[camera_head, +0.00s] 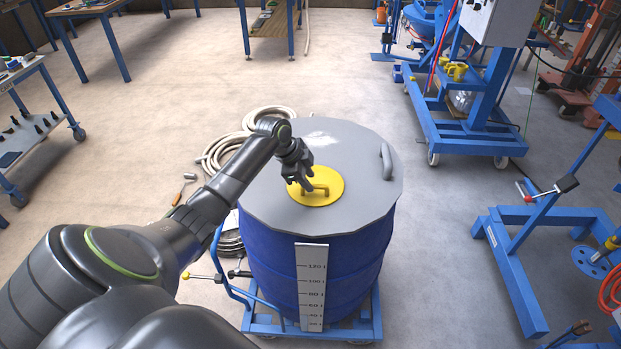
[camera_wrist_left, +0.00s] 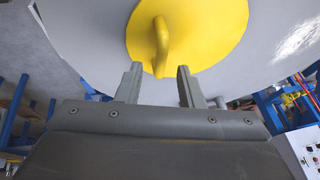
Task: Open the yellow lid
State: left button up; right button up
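The yellow lid (camera_head: 327,194) is a round disc with a raised handle, lying flat on the grey top (camera_head: 345,140) of a blue drum (camera_head: 270,250). My left gripper (camera_head: 306,184) reaches in from the left and is just above the lid, near its handle. In the left wrist view the lid (camera_wrist_left: 215,25) fills the top middle. Its handle (camera_wrist_left: 161,42) points down toward the gap between the two fingers of the left gripper (camera_wrist_left: 158,85). The fingers are apart, with nothing clearly held between them. My right gripper is not in view.
A grey handle (camera_head: 386,161) stands on the right of the drum's top. The drum sits on a blue wheeled frame (camera_head: 375,315). A coiled hose (camera_head: 225,150) lies behind it. Blue machine frames (camera_head: 470,135) stand at the right.

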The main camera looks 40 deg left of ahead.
pick_arm(q)
jog(key=shift+x, duration=1.2)
jog(key=shift+a, duration=0.1)
grip_shut()
